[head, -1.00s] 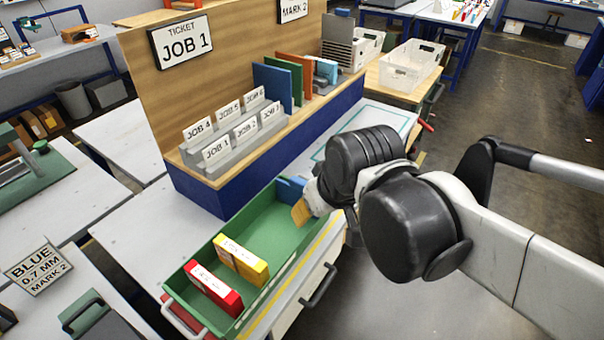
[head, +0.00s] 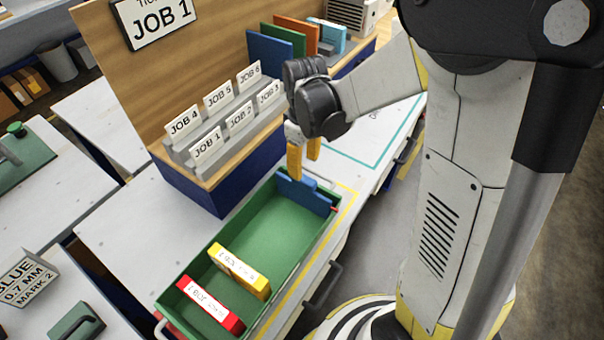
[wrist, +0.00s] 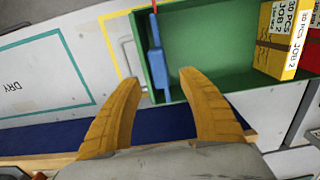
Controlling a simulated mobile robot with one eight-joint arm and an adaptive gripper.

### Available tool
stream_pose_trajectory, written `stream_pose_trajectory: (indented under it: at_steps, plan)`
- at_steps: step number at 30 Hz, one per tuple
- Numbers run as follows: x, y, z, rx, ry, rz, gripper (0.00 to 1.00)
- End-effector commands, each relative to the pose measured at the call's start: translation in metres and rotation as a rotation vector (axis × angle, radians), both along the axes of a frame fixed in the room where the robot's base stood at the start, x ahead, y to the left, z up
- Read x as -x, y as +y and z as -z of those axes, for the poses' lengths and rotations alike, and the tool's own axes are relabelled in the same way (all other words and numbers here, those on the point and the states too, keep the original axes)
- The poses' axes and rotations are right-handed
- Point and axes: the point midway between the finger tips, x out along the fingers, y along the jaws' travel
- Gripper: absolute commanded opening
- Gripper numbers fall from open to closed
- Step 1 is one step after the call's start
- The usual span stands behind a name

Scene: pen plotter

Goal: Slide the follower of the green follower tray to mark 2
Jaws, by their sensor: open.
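The green tray (head: 262,243) lies on the bench below the job card rack. Its blue follower (head: 306,194) stands upright across the tray's far end, and it shows in the wrist view (wrist: 157,62) close to the tray's left wall. A yellow box (head: 240,270) and a red box (head: 210,304) stand at the near end, with bare tray floor between them and the follower. My gripper (head: 304,158) is open and empty at the far end of the tray. In the wrist view its two orange fingers (wrist: 158,88) spread on either side of the follower's near end. I cannot tell whether they touch it.
The card rack (head: 225,112) on a blue-fronted shelf stands beside the tray. Blue, green and orange panels (head: 285,52) stand behind my wrist. A teal-outlined area marked DRY (wrist: 40,75) on the bench is empty. A drawer handle (head: 325,285) sticks out below the tray.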

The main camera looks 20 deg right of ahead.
Motion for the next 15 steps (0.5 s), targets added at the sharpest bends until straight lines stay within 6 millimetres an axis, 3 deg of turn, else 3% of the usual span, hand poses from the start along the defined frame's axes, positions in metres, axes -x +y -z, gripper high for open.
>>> stream_pose_trajectory:
  at_steps: [1,6,15]
  plan:
    - [0.000,0.000,0.015,0.000,0.000,0.000,0.49]
    - [0.000,0.000,0.047,0.000,-0.001,0.001,0.49]
    - [0.000,0.000,0.070,0.000,-0.001,0.001,0.49]
